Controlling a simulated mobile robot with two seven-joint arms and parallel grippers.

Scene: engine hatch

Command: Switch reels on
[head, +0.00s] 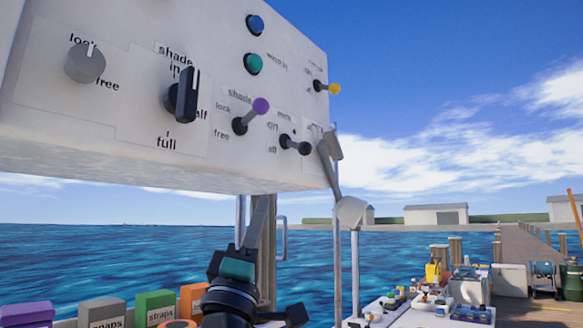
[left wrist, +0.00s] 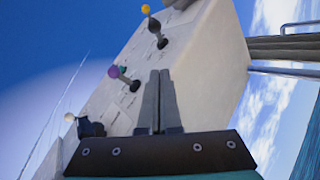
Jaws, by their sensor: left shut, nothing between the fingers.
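A white switch panel (head: 130,130) fills the upper left of the head view. A dark-tipped toggle (head: 295,146) has small "on" and "off" lettering beside it; its heading is too small to read surely. A purple-tipped toggle (head: 252,115) is left of it, marked "lock" and "free". A yellow-tipped toggle (head: 327,88) is higher at right. The purple tip (left wrist: 114,72) and yellow tip (left wrist: 146,10) also show in the left wrist view. My left gripper (head: 262,201) is shut and empty below the panel, apart from the toggles; its fingers (left wrist: 158,100) are together. My right gripper is not seen.
A grey knob (head: 85,63), a black knob (head: 182,95), a blue button (head: 255,25) and a green button (head: 253,64) share the panel. A grey lever-like piece (head: 329,165) is at its right edge. Coloured boxes (head: 153,307) stand below left; a cluttered table (head: 408,317) is lower right.

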